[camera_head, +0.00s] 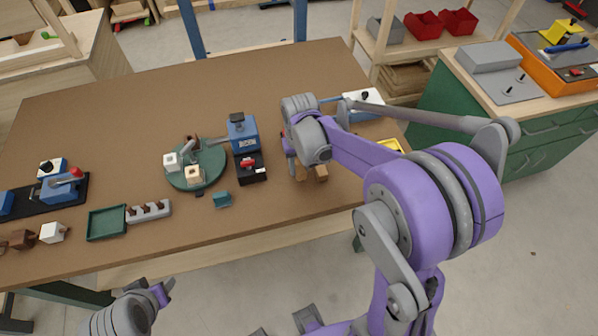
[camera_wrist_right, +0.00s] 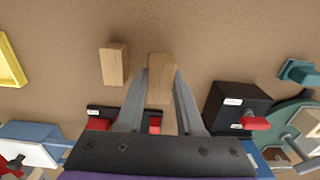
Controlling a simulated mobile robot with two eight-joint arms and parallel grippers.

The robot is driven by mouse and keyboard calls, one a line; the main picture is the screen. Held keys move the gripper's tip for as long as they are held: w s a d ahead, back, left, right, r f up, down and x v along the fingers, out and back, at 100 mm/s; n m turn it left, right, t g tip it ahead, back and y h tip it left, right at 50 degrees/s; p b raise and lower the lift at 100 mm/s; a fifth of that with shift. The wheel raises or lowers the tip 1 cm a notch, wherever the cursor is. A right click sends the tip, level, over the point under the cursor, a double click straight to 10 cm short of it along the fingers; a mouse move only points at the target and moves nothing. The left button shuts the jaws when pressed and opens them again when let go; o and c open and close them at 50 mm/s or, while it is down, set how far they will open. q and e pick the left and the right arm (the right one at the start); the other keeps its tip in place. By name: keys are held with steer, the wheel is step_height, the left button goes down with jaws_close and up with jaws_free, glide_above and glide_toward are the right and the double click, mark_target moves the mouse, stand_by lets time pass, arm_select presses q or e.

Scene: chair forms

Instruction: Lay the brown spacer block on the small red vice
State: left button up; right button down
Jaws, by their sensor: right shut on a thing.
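My right gripper (camera_wrist_right: 160,82) is shut on a brown wooden block (camera_wrist_right: 161,70), which I take for the spacer block; it sits between the fingertips. In the head view my right gripper (camera_head: 301,166) hangs over the right part of the table. A similar brown block (camera_wrist_right: 114,64) lies beside it on the table, apart from the fingers; it also shows in the head view (camera_head: 321,174). A red and black piece, seemingly the small red vice (camera_wrist_right: 98,124), is partly hidden behind my fingers. My left gripper (camera_head: 162,292) is off the table's front edge; its jaw opening is unclear.
A black box with a red knob (camera_head: 251,172) and a blue machine (camera_head: 242,134) stand left of my right gripper, next to a green round plate (camera_head: 211,169). A teal block (camera_head: 222,199) lies in front. A yellow tray (camera_wrist_right: 10,62) is on the other side.

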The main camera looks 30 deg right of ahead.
mark_target(299, 173)
steer(key=shift+f, duration=1.6)
steer(key=shift+f, duration=0.15)
steer(key=c, duration=0.5)
jaws_free()
steer(key=shift+c, duration=0.2)
